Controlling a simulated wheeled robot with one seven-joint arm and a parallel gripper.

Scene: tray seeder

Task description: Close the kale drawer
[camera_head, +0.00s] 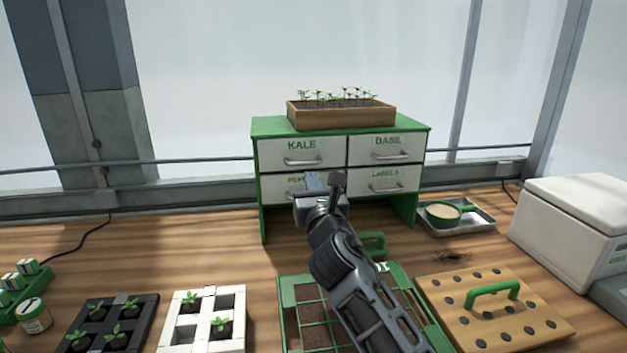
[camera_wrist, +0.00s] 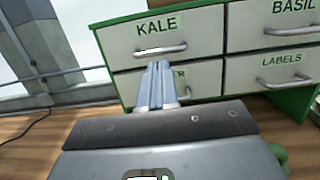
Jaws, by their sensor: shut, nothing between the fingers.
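The kale drawer (camera_head: 325,154) is the top-left drawer of a green cabinet, with a white front, green KALE label and silver bar handle. Its front looks about flush with the basil drawer beside it, though a small gap cannot be ruled out. It also shows in the wrist view (camera_wrist: 205,28). My gripper (camera_head: 325,182) is shut and empty. In the head view it covers part of the lower-left drawer. In the wrist view its fingertips (camera_wrist: 158,64) appear just below the kale handle (camera_wrist: 160,50); whether they touch anything is unclear.
A wooden planter of seedlings (camera_head: 343,115) stands on the cabinet (camera_head: 270,126). A metal tray with a green scoop (camera_head: 443,213) sits to the right, near a white box (camera_head: 575,215). Seedling trays (camera_head: 205,310) and a peg-hole board (camera_head: 490,310) fill the front of the table.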

